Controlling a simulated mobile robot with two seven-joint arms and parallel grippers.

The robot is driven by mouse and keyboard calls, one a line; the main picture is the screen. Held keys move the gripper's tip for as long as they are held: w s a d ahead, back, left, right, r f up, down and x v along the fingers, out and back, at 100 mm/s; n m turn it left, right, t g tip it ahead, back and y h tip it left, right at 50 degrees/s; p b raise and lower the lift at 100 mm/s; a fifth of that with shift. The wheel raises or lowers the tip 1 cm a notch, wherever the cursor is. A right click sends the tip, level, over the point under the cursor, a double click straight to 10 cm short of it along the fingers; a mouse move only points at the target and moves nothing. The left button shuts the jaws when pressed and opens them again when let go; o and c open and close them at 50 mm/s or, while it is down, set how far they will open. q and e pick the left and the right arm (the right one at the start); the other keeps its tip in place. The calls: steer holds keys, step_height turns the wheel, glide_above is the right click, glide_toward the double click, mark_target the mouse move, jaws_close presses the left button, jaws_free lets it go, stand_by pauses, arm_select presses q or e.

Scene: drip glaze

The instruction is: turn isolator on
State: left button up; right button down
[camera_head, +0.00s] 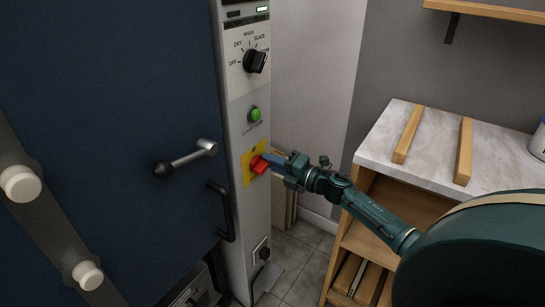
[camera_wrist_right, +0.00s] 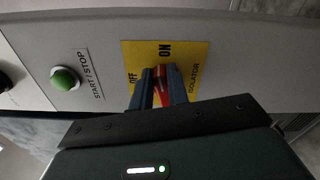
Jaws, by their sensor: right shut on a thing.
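The isolator is a red handle (camera_head: 260,165) on a yellow plate (camera_head: 247,161), low on the light grey control panel. My right gripper (camera_head: 270,160) reaches it from the right and is shut on the red handle. In the right wrist view the gripper (camera_wrist_right: 162,76) has a finger on each side of the red handle (camera_wrist_right: 161,84). The yellow plate (camera_wrist_right: 201,62) reads ON just beyond the handle's far end, OFF to its left and ISOLATOR to its right. The fingers hide part of the handle. My left gripper is not in view.
Above the isolator are a green start/stop button (camera_head: 255,114) and a black selector knob (camera_head: 255,61). A dark blue door (camera_head: 110,90) with a ball-ended lever (camera_head: 188,158) stands left. A marble-topped shelf unit (camera_head: 435,150) stands right, near my right arm.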

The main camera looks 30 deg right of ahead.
arm_select(q)
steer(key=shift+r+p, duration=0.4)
steer(key=shift+p, duration=0.15)
arm_select(e)
steer(key=shift+f+m, duration=0.2)
steer(key=shift+m, duration=0.6)
steer(key=shift+f+m, duration=0.15)
steer(key=shift+m, duration=0.65)
steer(key=c, duration=1.4)
jaws_free()
steer(key=shift+o, duration=0.2)
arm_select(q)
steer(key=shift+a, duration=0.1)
